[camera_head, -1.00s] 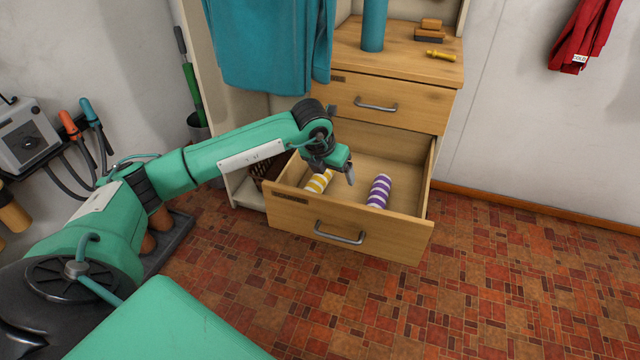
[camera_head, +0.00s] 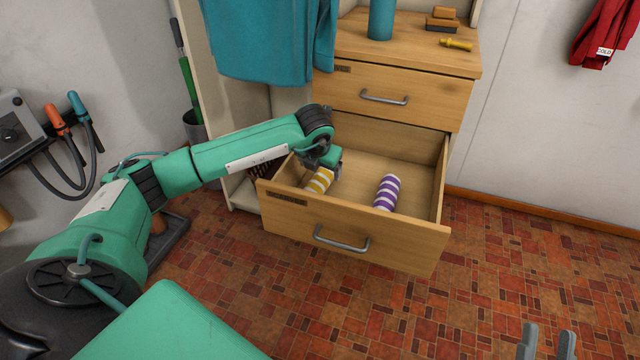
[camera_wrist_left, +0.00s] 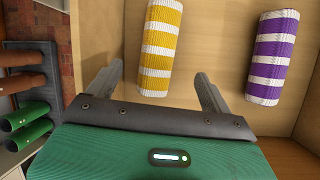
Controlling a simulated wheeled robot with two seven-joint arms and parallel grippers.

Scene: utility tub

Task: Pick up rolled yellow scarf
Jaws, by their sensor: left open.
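The rolled yellow-and-white striped scarf (camera_head: 319,180) lies in the open drawer (camera_head: 350,237), towards its left side. My left gripper (camera_head: 331,163) is over the drawer, just above the scarf's far end, and partly hides it in the head view. In the left wrist view, the yellow scarf (camera_wrist_left: 160,50) lies between the two spread fingers of my left gripper (camera_wrist_left: 160,75), with a gap on each side. The gripper is open and holds nothing. My right gripper (camera_head: 549,332) shows at the bottom right edge, fingers apart and empty.
A rolled purple-and-white scarf (camera_head: 387,193) lies to the right in the same drawer. A closed drawer (camera_head: 400,85) sits above it. A teal garment (camera_head: 265,40) hangs at the upper left. The floor (camera_head: 520,270) at right is clear.

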